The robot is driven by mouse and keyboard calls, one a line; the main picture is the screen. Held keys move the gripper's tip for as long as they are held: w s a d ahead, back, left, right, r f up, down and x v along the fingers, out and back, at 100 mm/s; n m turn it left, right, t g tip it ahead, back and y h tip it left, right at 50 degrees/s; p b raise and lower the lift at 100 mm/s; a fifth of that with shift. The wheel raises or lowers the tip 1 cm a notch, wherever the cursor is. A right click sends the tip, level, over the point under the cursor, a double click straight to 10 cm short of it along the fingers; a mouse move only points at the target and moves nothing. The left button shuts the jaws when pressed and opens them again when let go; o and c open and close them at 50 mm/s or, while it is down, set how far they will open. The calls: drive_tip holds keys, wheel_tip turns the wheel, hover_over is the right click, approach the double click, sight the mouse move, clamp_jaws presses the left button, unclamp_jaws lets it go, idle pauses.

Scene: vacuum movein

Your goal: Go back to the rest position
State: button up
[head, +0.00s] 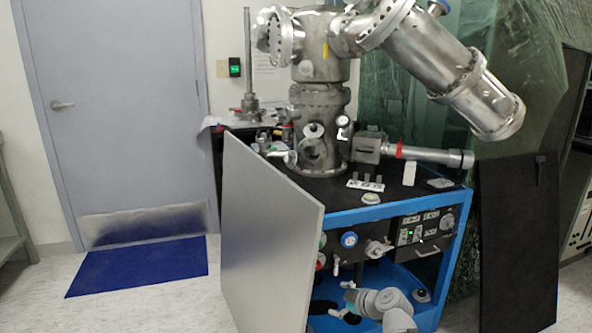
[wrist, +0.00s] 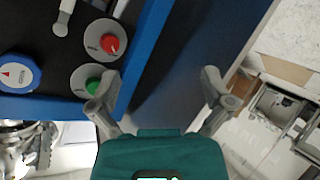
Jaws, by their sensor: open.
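My gripper (wrist: 160,95) is open in the wrist view, with its two grey fingers wide apart and nothing between them. The left finger overlaps the blue frame edge near the green button (wrist: 94,85). Whether it touches there I cannot tell. In the head view my grey arm shows low at the front of the blue-framed vacuum cart (head: 345,217), below its control panel. The fingers are too small to judge in that view.
A red button (wrist: 110,43) and a blue knob (wrist: 17,73) sit on the panel near my gripper. A silver panel (head: 265,240) stands at the cart's left and a black panel (head: 517,240) at its right. Open floor lies around the blue mat (head: 140,265).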

drive_tip(key=s+d+f+m+g+h+p, duration=0.1)
drive_tip(key=s+d+f+m+g+h, duration=0.2)
drive_tip(key=s+f+m+g+h, duration=0.25)
drive_tip(key=s+d+f+m+g+h+p, duration=0.1)
drive_tip(key=s+d+f+m+g+h, duration=0.2)
drive_tip(key=s+m, duration=0.5)
wheel_tip(320, 180, up, 39)
drive_tip(key=w+m+p, duration=0.1)
drive_tip(key=p, duration=3.6)
drive_tip(key=shift+w+a+f+g+p, duration=0.15)
drive_tip(key=shift+a+g+p, duration=0.2)
